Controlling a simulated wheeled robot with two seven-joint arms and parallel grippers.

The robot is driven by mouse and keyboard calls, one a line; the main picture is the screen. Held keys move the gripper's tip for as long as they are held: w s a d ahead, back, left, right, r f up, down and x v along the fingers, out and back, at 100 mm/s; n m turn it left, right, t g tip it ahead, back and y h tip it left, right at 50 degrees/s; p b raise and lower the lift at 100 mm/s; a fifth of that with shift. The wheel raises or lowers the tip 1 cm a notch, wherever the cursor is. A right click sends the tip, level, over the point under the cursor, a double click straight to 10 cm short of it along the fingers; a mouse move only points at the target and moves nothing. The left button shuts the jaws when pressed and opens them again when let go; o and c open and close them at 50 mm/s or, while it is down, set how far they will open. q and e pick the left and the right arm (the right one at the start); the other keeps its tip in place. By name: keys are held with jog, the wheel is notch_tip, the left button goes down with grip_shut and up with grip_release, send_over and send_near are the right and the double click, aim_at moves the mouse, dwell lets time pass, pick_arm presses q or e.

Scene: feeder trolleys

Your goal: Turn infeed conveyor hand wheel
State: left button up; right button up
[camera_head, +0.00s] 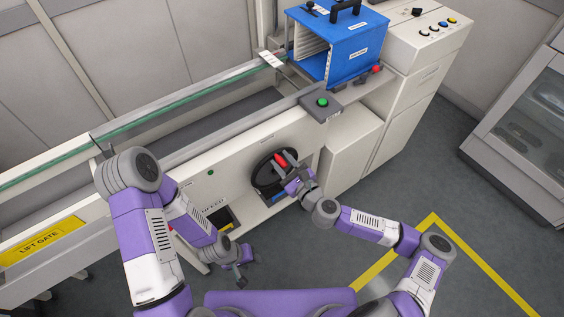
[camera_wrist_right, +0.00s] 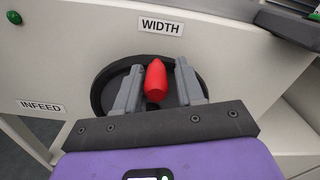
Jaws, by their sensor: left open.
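The hand wheel (camera_head: 262,172) is a black disc with a red handle (camera_head: 281,160), set on the front of the white infeed conveyor (camera_head: 232,168). In the right wrist view the wheel (camera_wrist_right: 103,88) sits below a WIDTH label. My right gripper (camera_head: 291,178) is at the wheel, partly covering it. In its wrist view the red handle (camera_wrist_right: 156,82) stands between the two grey fingers, with gaps showing at its sides, so the jaws are open around it. My left gripper (camera_head: 243,274) is open and empty, low in front of the conveyor and apart from the wheel.
A green button (camera_head: 322,102) sits on a grey box above and right of the wheel. A blue magazine (camera_head: 338,48) stands on the conveyor's far end. A yellow LIFT GATE label (camera_head: 43,243) is at left. A glass-fronted cabinet (camera_head: 525,125) stands at right, with open floor between.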

jog(key=shift+o, duration=0.7)
jog(key=shift+a, duration=0.1)
jog(key=shift+s, duration=0.1)
jog(key=v, duration=0.7)
jog(key=shift+s+p, duration=0.15)
jog(key=shift+p, duration=0.3)
jog(key=shift+f, duration=0.1)
